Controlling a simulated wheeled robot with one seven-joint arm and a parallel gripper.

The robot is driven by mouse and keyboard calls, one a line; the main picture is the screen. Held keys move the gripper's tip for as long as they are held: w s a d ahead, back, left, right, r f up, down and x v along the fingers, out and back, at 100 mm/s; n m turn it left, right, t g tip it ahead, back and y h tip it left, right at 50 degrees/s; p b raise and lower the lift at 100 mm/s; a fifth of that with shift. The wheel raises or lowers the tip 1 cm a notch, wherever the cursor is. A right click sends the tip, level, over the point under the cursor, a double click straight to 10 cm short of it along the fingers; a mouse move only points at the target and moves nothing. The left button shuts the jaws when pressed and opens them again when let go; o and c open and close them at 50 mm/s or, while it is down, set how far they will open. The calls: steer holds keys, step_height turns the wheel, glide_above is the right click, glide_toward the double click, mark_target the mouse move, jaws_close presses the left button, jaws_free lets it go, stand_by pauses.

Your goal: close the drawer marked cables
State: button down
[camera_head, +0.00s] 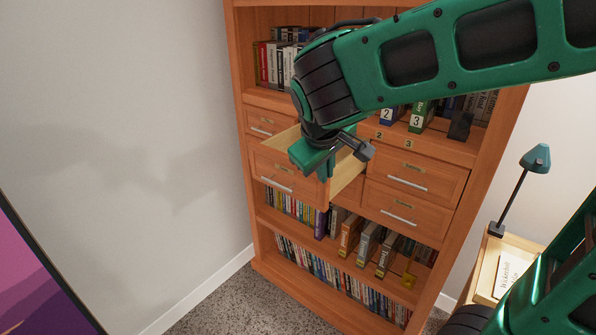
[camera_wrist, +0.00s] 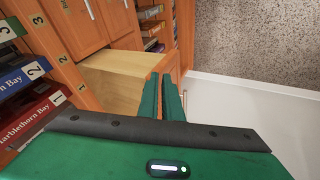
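One wooden drawer is pulled out on the left side of the shelf unit; its front panel (camera_head: 300,183) has a metal handle and a small label too small to read, so I cannot confirm it says cables. Its pale inside also shows in the wrist view (camera_wrist: 112,78). My gripper (camera_head: 318,165) is over the open drawer near the top of its front panel, partly hiding it.
Closed drawers (camera_head: 412,180) sit to the right and another (camera_head: 268,122) above left. Numbered binders (camera_head: 421,117) stand on the shelf above, books (camera_head: 340,278) below. A side table with a teal lamp (camera_head: 536,158) stands at right.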

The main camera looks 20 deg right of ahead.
steer(key=n+t+y, duration=0.1)
steer(key=t, duration=0.1)
glide_toward(292, 171)
steer(key=w, duration=0.1)
steer(key=w+f, duration=0.2)
steer(key=shift+a+f+g, duration=0.15)
steer(key=shift+a+g, duration=0.15)
steer(key=shift+g, duration=0.1)
steer(key=shift+s+d, duration=0.15)
steer(key=shift+d, duration=0.1)
steer(key=shift+d+f, duration=0.25)
steer(key=shift+f, duration=0.05)
steer(key=x, duration=0.6)
steer(key=shift+d+f, duration=0.15)
